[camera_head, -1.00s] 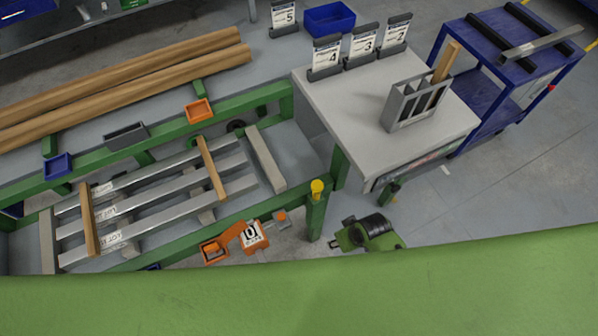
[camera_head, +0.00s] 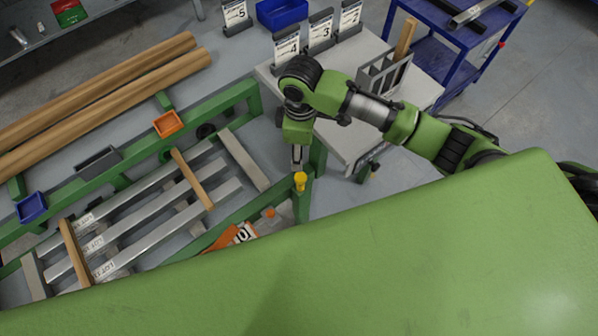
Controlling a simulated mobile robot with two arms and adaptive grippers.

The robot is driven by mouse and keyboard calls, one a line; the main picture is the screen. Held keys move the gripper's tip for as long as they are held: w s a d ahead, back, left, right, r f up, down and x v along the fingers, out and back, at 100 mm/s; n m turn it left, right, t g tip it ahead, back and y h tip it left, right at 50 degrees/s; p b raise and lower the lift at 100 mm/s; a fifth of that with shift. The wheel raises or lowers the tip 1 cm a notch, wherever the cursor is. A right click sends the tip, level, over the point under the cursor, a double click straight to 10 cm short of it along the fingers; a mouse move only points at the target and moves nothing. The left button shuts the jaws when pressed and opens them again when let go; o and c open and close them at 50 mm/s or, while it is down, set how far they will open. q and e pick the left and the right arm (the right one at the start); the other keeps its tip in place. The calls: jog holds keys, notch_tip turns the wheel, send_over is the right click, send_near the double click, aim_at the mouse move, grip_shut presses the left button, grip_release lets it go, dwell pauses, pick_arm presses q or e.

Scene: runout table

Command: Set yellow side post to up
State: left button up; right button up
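The yellow side post (camera_head: 300,181) is a short yellow piece with a rounded top, on the green frame's near right corner. I cannot tell from this view whether it is raised or lowered. My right arm reaches in from the right, and its gripper (camera_head: 297,162) points down just behind and above the yellow post. A small gap seems to lie between the fingertips and the post, but contact is hard to judge. The fingers look close together, too small to tell open from shut. My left gripper is out of view.
The green runout frame (camera_head: 225,102) carries metal bars and wooden strips. A grey-topped table (camera_head: 340,135) with number signs and a grey holder (camera_head: 383,75) stands behind my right arm. An orange part (camera_head: 222,240) lies near the frame's front, partly hidden by my green body.

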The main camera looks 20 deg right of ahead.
aim_at(300, 177)
jog(key=f+p, duration=0.1)
jog(key=f, duration=1.2)
jog(key=shift+d+f, duration=0.2)
